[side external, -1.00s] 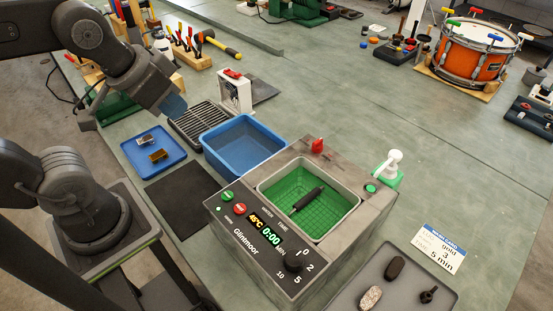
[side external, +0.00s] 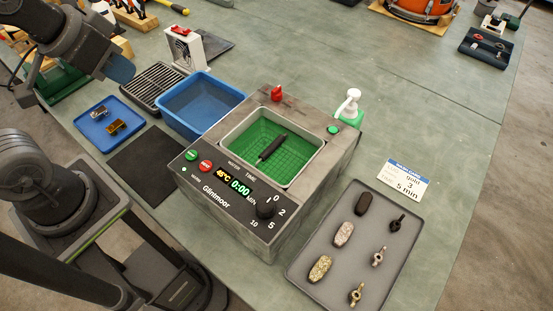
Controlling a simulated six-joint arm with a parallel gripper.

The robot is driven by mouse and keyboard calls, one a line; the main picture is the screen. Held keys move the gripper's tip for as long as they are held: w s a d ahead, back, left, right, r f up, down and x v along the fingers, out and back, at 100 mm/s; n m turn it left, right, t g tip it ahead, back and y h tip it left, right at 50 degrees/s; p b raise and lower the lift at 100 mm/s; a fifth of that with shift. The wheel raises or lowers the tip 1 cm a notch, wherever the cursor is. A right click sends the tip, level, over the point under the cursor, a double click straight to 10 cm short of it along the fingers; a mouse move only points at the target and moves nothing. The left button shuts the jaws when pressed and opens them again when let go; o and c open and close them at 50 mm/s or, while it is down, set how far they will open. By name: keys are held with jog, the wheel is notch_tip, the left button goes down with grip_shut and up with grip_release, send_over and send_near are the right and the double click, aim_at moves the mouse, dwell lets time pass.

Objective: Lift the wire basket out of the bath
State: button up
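The green wire basket (side external: 292,155) sits inside the bath (side external: 234,186), a grey box with a dial and a display reading 45°C and 0:00. A dark bar-shaped handle (side external: 271,148) lies across the basket's middle. My gripper (side external: 119,70) is at the upper left, well away from the bath and above the table near the blue tray. Its fingers are seen edge-on against a bluish part, and I cannot tell whether they are open.
A blue tub (side external: 203,104) and a black rack (side external: 153,90) stand behind the bath's left side. A blue tray (side external: 105,124) holds two small metal parts. A grey tray (side external: 350,245) with several parts lies right of the bath. A soap pump (side external: 349,105) stands behind.

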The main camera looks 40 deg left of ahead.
jog(key=o, duration=0.6)
jog(key=g+y, duration=0.2)
jog(key=g, duration=0.4)
send_over(273, 145)
jog(key=d, duration=0.3)
notch_tip(273, 145, down, 5)
jog(key=a+f, duration=0.1)
jog(key=f, duration=0.3)
jog(key=a+f, duration=0.1)
jog(key=f, duration=0.3)
jog(key=a+f, duration=0.1)
jog(key=f, duration=0.4)
